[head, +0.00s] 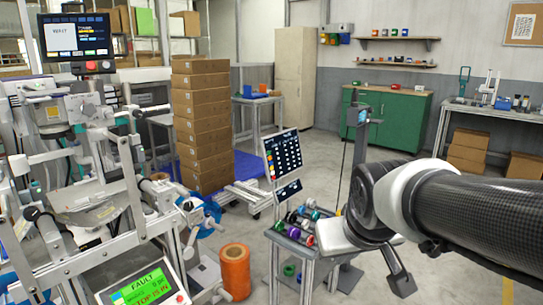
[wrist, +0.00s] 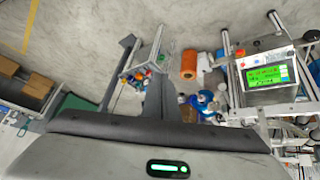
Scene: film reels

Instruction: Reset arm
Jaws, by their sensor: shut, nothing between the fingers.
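My arm reaches in from the right edge of the head view, over the floor just right of the small reel table (head: 278,235). My gripper (wrist: 158,82) shows in the wrist view as dark fingers in front of a wide dark hand with a green light. The fingers are shut with nothing between them. In the head view the arm's bent end hangs near the table's right side and hides part of it; whether it touches the table I cannot tell.
Several coloured reels (head: 300,222) lie on the table, beside a screen (head: 283,155). A machine with a FAULT panel (head: 145,290) fills the left; an orange spool (head: 235,270) stands near it. Stacked boxes (head: 200,125) and a green cabinet (head: 400,118) are behind. Floor is open around the middle.

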